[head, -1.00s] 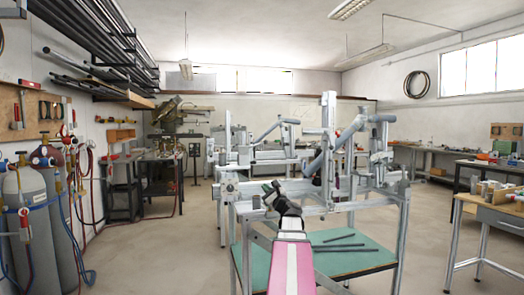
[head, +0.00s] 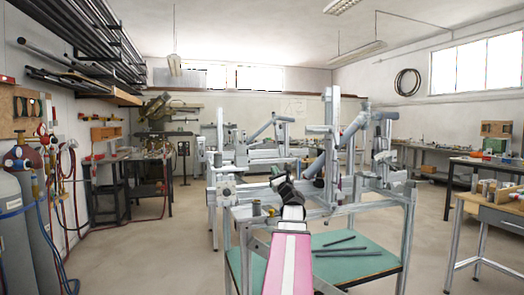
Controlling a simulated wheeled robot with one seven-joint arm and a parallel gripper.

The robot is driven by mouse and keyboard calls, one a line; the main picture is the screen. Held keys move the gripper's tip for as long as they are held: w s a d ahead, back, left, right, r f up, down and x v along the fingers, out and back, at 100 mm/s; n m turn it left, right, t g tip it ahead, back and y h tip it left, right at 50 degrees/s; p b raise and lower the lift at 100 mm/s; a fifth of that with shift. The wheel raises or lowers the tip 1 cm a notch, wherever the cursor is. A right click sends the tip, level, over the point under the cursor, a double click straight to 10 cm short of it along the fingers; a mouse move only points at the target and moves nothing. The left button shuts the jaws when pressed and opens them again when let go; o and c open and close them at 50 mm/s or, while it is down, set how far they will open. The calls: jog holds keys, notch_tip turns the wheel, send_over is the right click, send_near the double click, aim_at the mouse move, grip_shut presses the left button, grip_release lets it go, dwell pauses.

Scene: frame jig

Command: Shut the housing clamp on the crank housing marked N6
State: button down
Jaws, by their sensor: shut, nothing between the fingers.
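My pink and white arm reaches forward from the bottom of the picture. My gripper (head: 279,175), dark and small, is at its end, at the near side of the jig, and is shut with nothing held. I cannot tell whether it touches the jig. No N6 mark is readable. I cannot tell which fitting is the crank housing or its clamp, or whether that clamp is open.
A green shelf (head: 365,262) with dark bars lies under the jig. A second similar frame (head: 262,152) stands behind it. Gas cylinders (head: 38,225) with hoses are at left. A wooden-topped workbench (head: 478,207) is at right. The floor on both sides of the jig is clear.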

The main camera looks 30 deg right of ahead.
jog(key=shift+w, duration=0.1)
jog(key=s+r+x, duration=0.1)
jog(key=r+x, duration=0.1)
jog(key=x, duration=1)
jog(key=shift+a+r, duration=0.35)
jog(key=shift+a, duration=0.1)
jog(key=shift+w, duration=0.1)
jog(key=shift+r+n+y, duration=0.25)
jog(key=shift+n+y, duration=0.15)
jog(key=shift+n, duration=0.2)
